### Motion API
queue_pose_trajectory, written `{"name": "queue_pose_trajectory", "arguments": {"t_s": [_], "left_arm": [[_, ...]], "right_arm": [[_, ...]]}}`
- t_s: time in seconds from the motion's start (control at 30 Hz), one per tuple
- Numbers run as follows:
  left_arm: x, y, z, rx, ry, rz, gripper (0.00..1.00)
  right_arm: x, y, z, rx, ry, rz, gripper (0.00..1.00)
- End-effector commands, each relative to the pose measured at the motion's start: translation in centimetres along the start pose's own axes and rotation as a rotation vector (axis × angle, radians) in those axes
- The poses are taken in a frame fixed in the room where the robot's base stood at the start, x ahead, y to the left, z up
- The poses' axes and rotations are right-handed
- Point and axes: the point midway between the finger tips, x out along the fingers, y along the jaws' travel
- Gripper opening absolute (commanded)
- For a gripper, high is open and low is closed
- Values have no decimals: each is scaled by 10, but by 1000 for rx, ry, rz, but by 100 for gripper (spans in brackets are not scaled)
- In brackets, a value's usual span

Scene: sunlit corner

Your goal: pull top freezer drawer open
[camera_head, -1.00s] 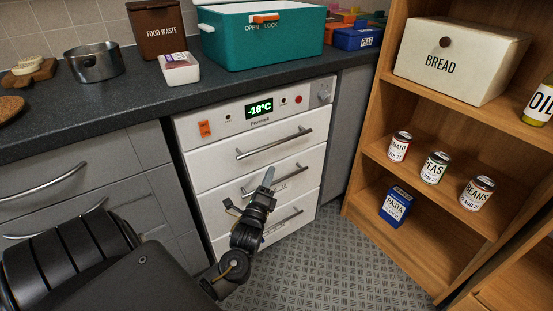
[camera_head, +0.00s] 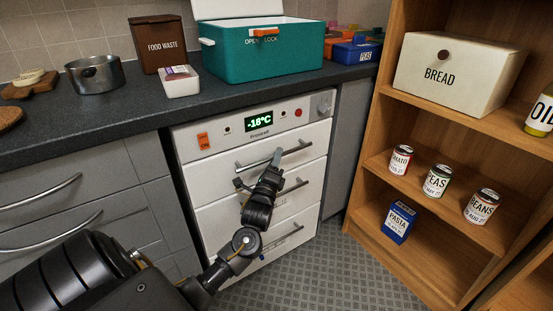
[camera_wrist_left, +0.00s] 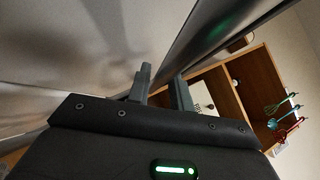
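The white freezer (camera_head: 220,131) stands under the counter, its display reading -18°C. Its top drawer (camera_head: 213,167) looks shut, flush with the front. The drawer's metal bar handle (camera_head: 298,147) runs across it, partly hidden by my left gripper (camera_head: 273,163). The left gripper is at the middle of this handle, reaching up from below. In the left wrist view, its two fingers (camera_wrist_left: 162,85) are apart, and the handle bar (camera_wrist_left: 215,38) runs down close to the gap between them. I cannot tell whether the bar lies between the fingertips. My right gripper is not in view.
A teal cooler box (camera_head: 265,60) with its lid up stands on the dark counter (camera_head: 110,107) above. A wooden shelf unit (camera_head: 395,100) with a bread box (camera_head: 460,65) and several cans is at the right. Patterned floor (camera_head: 340,270) is free before the freezer.

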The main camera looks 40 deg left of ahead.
Motion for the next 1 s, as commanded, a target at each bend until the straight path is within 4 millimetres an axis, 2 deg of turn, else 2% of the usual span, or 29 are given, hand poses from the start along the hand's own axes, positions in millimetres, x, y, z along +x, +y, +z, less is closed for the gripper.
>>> {"name": "queue_pose_trajectory", "arguments": {"t_s": [0.37,0.5,0.53,0.87,1.0], "left_arm": [[6,0,0,0,0,1,20],[6,0,0,0,0,1,2],[6,0,0,0,0,1,0],[5,-1,0,0,0,1,0],[2,-5,-3,-1,1,1,0]], "right_arm": [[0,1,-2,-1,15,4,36],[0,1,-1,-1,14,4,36],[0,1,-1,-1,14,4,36],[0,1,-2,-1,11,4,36],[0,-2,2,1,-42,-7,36]]}}
